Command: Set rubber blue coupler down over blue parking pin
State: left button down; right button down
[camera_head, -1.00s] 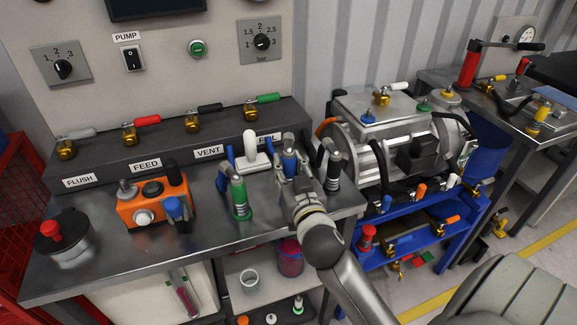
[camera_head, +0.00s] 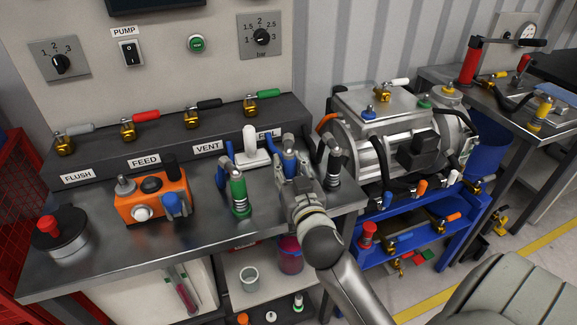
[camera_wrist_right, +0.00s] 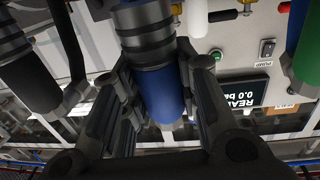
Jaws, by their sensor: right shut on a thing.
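The blue coupler (camera_head: 290,163) has a blue sleeve and grey metal parts. It stands about upright between the fingers of my right gripper (camera_head: 293,177), over the bench beside the white handle. The wrist view shows the blue sleeve (camera_wrist_right: 161,92) and a dark ribbed part between the fingers of the right gripper (camera_wrist_right: 155,95), which are shut on it. The blue parking pin cannot be made out; the coupler and gripper cover that spot, so I cannot tell whether they touch. My left gripper is not in view.
A green coupler (camera_head: 239,193) stands to the left and a black coupler (camera_head: 334,163) close to the right. A white handle (camera_head: 253,148) stands just behind. The orange box (camera_head: 155,198) is farther left. The steel bench (camera_head: 110,240) is clear in front.

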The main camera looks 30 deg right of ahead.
aim_at(291, 179)
jog(key=shift+f, duration=0.4)
jog(key=shift+f+b, duration=0.35)
jog(key=shift+b, duration=0.15)
jog(key=shift+f, duration=0.35)
dwell(0.7)
jog(key=c, duration=1)
grip_release()
jog(key=shift+c, duration=0.2)
jog(key=shift+f, duration=0.1)
jog(key=shift+s, duration=0.1)
jog(key=shift+v, duration=3.7)
